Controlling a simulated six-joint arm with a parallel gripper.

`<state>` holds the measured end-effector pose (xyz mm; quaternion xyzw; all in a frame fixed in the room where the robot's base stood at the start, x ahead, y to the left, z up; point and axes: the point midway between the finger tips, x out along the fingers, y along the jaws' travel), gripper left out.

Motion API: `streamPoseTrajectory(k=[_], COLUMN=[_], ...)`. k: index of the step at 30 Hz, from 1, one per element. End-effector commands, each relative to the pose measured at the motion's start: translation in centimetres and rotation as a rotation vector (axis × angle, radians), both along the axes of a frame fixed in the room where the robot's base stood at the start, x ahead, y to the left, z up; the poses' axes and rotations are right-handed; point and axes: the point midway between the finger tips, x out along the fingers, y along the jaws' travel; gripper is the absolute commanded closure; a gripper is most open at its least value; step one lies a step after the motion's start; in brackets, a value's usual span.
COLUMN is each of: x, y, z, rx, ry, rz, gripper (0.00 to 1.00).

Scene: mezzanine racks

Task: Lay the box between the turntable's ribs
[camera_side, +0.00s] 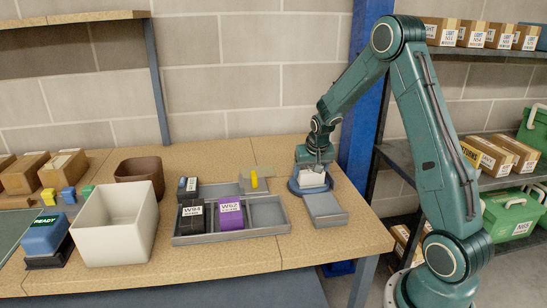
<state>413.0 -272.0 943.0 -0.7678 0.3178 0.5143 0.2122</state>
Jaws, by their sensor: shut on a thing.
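The turntable (295,189) is a round blue disc on the wooden bench, near its right end. My gripper (318,170) points down over the turntable and is shut on a small box (311,180) with a pale, whitish face. The box is at or just above the disc; I cannot tell whether it touches it. The ribs are too small or too covered by the box and gripper to make out.
A grey tray (265,232) left of the turntable holds a black box (191,222) and a purple box (231,216). A grey slab (325,208) lies in front of the turntable. A blue post (362,110) stands close behind. A white bin (115,230) stands left.

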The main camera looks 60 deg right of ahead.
Motion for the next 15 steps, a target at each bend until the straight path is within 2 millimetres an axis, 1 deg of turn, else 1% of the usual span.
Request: streamPoseTrajectory(k=[13, 14, 15], x=[0.01, 0.01, 0.01], y=[-0.01, -0.01, -0.01], z=[-0.12, -0.13, -0.13], rx=[-0.001, -0.001, -0.001], ry=[-0.001, -0.001, -0.001], rz=[0.000, 0.000, 0.000], gripper=[0.52, 0.26, 0.18])
